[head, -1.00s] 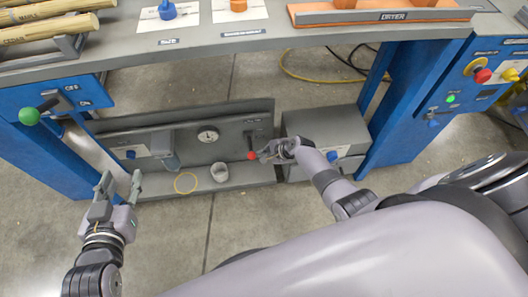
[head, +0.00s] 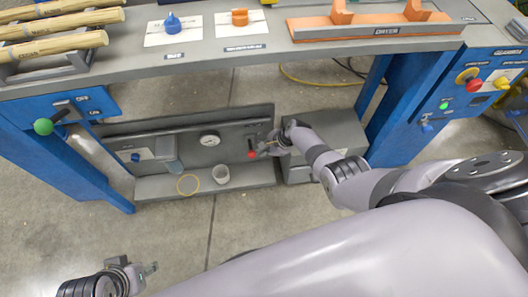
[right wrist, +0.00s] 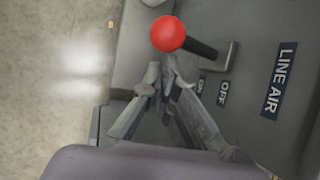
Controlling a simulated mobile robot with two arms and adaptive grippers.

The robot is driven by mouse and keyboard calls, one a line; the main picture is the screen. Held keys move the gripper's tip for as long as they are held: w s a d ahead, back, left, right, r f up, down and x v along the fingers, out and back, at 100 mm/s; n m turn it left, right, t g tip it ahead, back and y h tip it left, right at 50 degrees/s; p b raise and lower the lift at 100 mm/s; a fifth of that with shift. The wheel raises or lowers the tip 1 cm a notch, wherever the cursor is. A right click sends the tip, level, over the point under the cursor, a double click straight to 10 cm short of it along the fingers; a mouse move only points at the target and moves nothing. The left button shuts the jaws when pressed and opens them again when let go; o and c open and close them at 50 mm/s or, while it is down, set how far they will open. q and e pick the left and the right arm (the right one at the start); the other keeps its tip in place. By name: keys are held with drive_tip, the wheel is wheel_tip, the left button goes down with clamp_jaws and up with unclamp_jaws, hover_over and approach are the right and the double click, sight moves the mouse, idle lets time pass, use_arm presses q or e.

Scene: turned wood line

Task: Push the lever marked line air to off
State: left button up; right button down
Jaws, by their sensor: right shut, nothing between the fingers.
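The line air lever has a red ball (right wrist: 168,33) on a dark shaft that sticks out from a grey bracket. Beside it are the ON label (right wrist: 201,84), the OFF label (right wrist: 223,92) and the LINE AIR plate (right wrist: 279,80). I cannot tell which setting it stands at. In the head view, the red ball (head: 253,155) is low on the grey back panel. My right gripper (head: 266,150) is just right of it, shut and empty. In the right wrist view, its fingertips (right wrist: 160,78) are close below the ball, seemingly apart from it. My left gripper (head: 140,266) is open and empty, low at the left.
A low grey shelf (head: 150,188) holds a grey cup (head: 221,174) and a yellow ring (head: 188,184). A gauge (head: 210,140) is on the panel above. A grey box (head: 335,135) stands to the right. The bench top overhangs above.

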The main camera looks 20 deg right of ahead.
drive_tip(key=shift+a+r, duration=0.15)
drive_tip(key=shift+a, duration=0.05)
drive_tip(key=shift+r+p, duration=0.7)
drive_tip(key=shift+p, duration=0.1)
drive_tip(key=shift+r, duration=0.1)
drive_tip(key=v, duration=1.2)
drive_tip(key=shift+d, duration=0.25)
